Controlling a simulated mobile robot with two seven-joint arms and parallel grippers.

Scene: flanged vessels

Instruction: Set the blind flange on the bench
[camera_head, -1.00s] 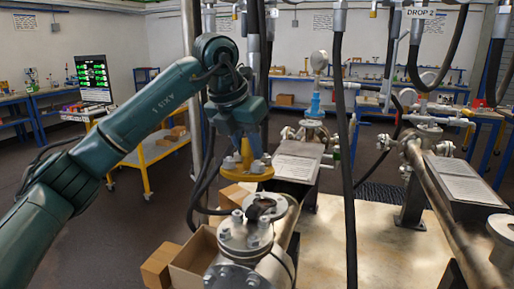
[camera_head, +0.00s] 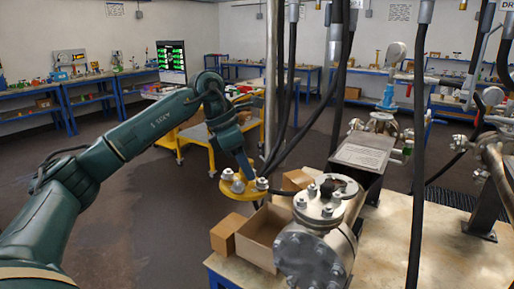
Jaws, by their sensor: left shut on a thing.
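The blind flange (camera_head: 236,190) is a yellow disc with several pale bolt heads on top. My left gripper (camera_head: 246,174) is shut on it from above and holds it in the air, roughly level. It appears left of the steel flanged vessel (camera_head: 312,250) and above the cardboard boxes. The fingertips are small and partly hidden among the bolts. The bench (camera_head: 400,250) has a pale top that carries the vessel. My right gripper is not in view.
An open cardboard box (camera_head: 262,238) and a smaller closed box (camera_head: 226,232) stand left of the vessel. Black hoses (camera_head: 420,130) hang in front of the bench. A yellow cart (camera_head: 200,140) stands behind my arm. The bench's front right area is bare.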

